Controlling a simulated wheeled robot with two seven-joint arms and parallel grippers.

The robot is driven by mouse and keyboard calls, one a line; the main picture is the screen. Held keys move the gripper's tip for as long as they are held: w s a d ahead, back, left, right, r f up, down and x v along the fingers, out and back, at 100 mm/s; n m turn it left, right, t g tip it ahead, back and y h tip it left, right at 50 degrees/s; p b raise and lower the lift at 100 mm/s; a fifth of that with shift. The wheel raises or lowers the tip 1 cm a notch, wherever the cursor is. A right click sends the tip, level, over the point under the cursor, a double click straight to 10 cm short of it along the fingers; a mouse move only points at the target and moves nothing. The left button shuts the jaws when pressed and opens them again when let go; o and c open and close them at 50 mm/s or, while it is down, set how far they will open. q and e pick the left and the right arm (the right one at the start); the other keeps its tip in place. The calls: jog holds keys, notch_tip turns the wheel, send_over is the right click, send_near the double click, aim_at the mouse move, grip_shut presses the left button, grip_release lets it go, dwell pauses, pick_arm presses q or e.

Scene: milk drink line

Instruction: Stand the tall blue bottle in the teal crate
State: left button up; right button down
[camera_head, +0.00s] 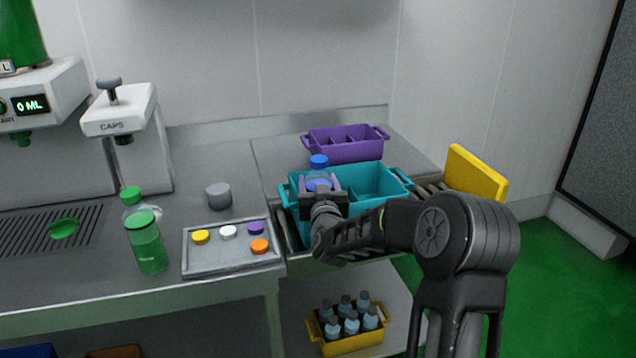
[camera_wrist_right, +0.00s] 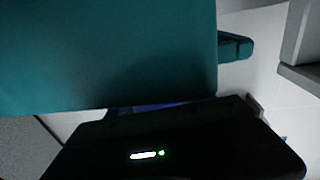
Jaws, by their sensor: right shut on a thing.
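The tall blue bottle (camera_head: 318,173) has a blue cap and stands about upright at the left part of the teal crate (camera_head: 376,183). My right gripper (camera_head: 320,186) is shut on this bottle, reaching in from the crate's front side. The bottle's lower part is hidden by the gripper and the crate wall, so I cannot tell whether it rests on the crate floor. In the right wrist view the crate's teal wall (camera_wrist_right: 110,55) fills the upper left, close to the gripper's dark body. My left gripper is not in view.
A purple crate (camera_head: 345,145) stands behind the teal one, and a yellow panel (camera_head: 476,173) rises to the right. A grey tray (camera_head: 215,263) with coloured caps and a green bottle (camera_head: 147,245) are on the left counter. A yellow crate (camera_head: 352,343) of bottles sits below.

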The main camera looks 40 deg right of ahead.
jog(key=shift+r, duration=0.15)
jog(key=shift+c, duration=1.9)
grip_release()
jog(key=shift+s, duration=0.1)
jog(key=b+v, duration=0.2)
jog(key=v, duration=1)
